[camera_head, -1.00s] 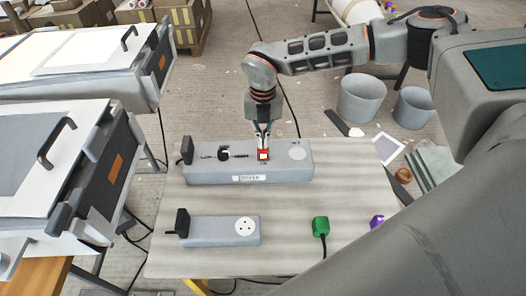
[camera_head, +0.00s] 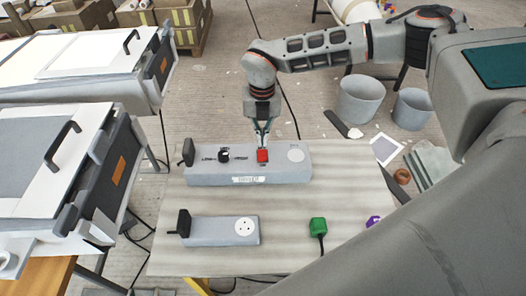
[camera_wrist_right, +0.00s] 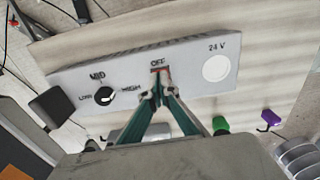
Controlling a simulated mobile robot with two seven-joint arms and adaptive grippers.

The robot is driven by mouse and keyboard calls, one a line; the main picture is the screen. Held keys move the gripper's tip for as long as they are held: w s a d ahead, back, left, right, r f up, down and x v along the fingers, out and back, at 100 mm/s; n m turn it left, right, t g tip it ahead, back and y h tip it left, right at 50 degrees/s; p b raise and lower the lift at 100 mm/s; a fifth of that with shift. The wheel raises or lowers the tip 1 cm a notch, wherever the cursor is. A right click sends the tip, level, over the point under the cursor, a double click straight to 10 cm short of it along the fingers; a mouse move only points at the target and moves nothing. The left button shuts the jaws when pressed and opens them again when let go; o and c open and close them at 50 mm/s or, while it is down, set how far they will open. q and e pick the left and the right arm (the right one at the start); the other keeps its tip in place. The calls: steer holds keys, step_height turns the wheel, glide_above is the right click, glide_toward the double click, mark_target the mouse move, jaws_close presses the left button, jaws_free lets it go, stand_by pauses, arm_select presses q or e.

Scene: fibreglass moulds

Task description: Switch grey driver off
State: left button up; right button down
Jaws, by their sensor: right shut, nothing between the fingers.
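The grey driver (camera_head: 270,174) is a long grey box at the back of the table. It has a black knob (camera_head: 224,156), a red switch (camera_head: 263,156) and a round white disc (camera_head: 296,155). In the right wrist view the driver (camera_wrist_right: 190,85) reads OFF by the switch, 24 V above the disc, and LOW, MID, HIGH around the knob (camera_wrist_right: 104,96). My right gripper (camera_head: 264,143) points down just behind the switch, shut and empty. In the right wrist view its fingertips (camera_wrist_right: 157,92) partly cover the switch; contact is unclear. My left gripper is out of view.
On the table (camera_head: 190,265), a smaller grey socket box (camera_head: 215,231) stands in front of the driver. A green plug (camera_head: 318,226) and a purple plug (camera_head: 374,221) lie at the right. Mould cases (camera_head: 75,165) stand left; grey buckets (camera_head: 362,98) stand behind.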

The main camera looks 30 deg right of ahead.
mark_target(262, 150)
steer(key=shift+r+p, duration=1.6)
steer(key=shift+r, duration=0.6)
